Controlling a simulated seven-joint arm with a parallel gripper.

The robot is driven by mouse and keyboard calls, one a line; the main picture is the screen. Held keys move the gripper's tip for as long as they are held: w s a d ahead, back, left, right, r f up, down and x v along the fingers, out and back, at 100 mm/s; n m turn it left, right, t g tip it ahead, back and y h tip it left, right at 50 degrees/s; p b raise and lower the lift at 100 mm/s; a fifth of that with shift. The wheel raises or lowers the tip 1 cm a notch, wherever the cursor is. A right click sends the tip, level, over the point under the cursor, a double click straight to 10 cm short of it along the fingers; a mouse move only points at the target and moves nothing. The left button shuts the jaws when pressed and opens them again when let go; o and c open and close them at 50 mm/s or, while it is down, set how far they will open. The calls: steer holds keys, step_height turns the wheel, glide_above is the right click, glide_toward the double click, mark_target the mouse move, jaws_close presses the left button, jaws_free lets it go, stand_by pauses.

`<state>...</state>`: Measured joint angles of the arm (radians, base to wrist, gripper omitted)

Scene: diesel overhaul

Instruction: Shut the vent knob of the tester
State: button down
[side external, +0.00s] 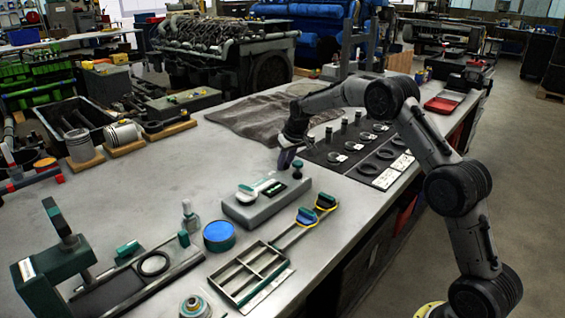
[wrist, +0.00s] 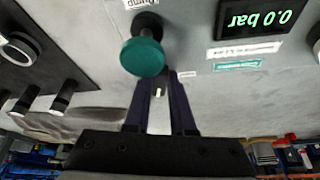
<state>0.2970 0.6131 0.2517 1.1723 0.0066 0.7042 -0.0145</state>
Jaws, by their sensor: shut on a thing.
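The tester (side external: 264,210) is a grey box on the bench in the side view, with a white-based green knob at its left end. Its top (wrist: 195,40) fills much of the wrist view, where the display (wrist: 258,15) reads 0.0 bar, upside down. A round green knob (wrist: 142,57) stands beside a label that seems to read Pump. My gripper (side external: 286,163) reaches down at the tester's right end.
A blue-topped round tin (side external: 219,236) and a divided tray (side external: 252,275) stand in front of the tester. A dark mat with rings and cylinders (side external: 350,150) lies behind.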

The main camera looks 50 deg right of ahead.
steer(key=n+y, duration=0.1)
steer(key=n, duration=0.2)
steer(key=shift+d, duration=0.15)
stand_by(0.4)
steer(key=c, duration=0.8)
jaws_free()
steer(key=shift+o, duration=0.2)
steer(key=shift+r, duration=2.75)
